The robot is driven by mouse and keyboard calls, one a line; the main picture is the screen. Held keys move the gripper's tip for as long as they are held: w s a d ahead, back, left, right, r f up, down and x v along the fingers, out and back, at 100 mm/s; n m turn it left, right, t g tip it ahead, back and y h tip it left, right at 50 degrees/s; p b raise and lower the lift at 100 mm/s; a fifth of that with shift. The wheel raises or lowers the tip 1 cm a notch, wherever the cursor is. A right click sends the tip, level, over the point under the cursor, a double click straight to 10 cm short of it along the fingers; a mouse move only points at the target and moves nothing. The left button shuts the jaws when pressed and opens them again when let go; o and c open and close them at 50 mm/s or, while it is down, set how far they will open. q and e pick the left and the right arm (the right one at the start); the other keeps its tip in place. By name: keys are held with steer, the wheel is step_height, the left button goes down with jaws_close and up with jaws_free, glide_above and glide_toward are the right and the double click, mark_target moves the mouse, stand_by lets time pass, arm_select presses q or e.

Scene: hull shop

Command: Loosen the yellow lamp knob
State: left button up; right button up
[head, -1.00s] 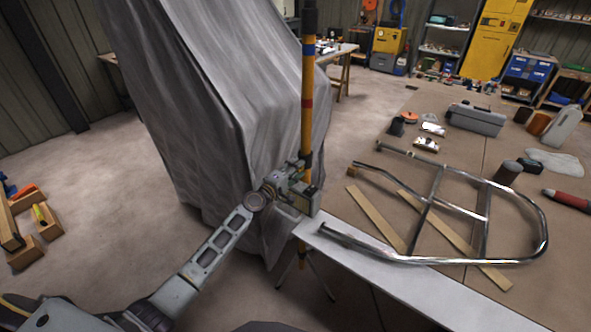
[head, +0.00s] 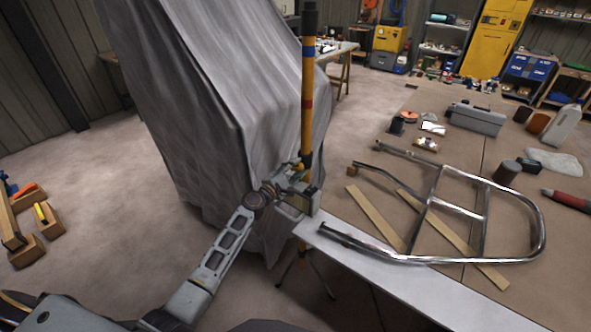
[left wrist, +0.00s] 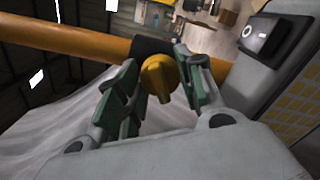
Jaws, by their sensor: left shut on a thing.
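The yellow lamp knob (left wrist: 159,76) shows in the left wrist view, beside a black collar on the yellow pole (left wrist: 70,38). My left gripper (left wrist: 160,85) has its green-padded fingers on both sides of the knob and is shut on it. My right gripper is in neither view.
A grey draped cover (head: 220,120) stands right behind the pole. A white board (head: 375,268) and a bench (head: 400,160) with a chrome tube frame (head: 480,211), wooden strips and tools lie to the right. Open floor (head: 110,190) is at the left.

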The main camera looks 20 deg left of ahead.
arm_select(q)
steer(key=o, duration=1)
steer(key=shift+s, duration=0.15)
steer(key=shift+v, duration=5.85)
steer(key=shift+m, duration=0.4)
